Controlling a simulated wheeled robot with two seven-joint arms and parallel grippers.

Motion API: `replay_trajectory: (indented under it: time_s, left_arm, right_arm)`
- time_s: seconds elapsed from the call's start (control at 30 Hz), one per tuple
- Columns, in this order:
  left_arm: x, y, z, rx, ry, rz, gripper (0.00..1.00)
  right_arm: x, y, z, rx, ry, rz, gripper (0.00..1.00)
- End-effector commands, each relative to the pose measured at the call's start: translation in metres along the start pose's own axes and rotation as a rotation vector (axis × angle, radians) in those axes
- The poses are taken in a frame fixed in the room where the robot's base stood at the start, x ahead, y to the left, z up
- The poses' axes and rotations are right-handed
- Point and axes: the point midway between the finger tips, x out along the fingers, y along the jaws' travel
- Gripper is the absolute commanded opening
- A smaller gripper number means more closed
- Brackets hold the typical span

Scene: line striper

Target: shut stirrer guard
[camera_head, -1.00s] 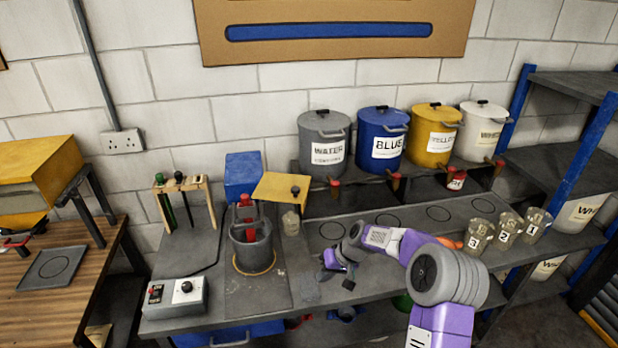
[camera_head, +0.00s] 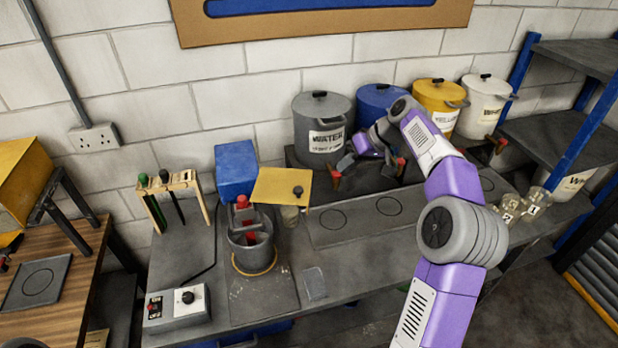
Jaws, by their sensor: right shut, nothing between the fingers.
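A yellow plate with a black knob (camera_head: 280,188), which looks like the stirrer guard, stands out to the right above the stirrer pot. A grey pot (camera_head: 250,250) holds the stirrer, with red parts (camera_head: 243,202) showing; its inside is partly hidden. My right gripper (camera_head: 347,162) is shut and empty, in front of the grey WATER drum, to the right of the yellow plate and apart from it. My right forearm covers part of the blue drum. My left gripper is not in view.
The grey WATER drum (camera_head: 322,118), blue drum (camera_head: 372,98), yellow drum (camera_head: 436,95) and white drum (camera_head: 483,98) stand on a raised shelf with taps. A control box (camera_head: 178,306) sits front left. Numbered cups (camera_head: 533,205) stand right.

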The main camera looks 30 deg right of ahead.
Motion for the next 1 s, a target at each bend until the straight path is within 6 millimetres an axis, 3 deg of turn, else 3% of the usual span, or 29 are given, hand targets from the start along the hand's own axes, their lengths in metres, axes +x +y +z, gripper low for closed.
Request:
replay_trajectory:
  time_s: [0.4, 0.63, 1.0]
  left_arm:
    - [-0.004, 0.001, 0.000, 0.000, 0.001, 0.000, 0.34]
    - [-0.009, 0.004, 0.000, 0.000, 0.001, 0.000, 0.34]
    - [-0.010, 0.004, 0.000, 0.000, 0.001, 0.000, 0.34]
  right_arm:
    - [0.088, -0.002, 0.001, 0.000, -0.006, -0.004, 0.00]
    - [0.101, -0.029, 0.000, -0.001, -0.002, -0.001, 0.00]
    - [0.105, -0.036, 0.000, 0.001, -0.001, 0.000, 0.00]
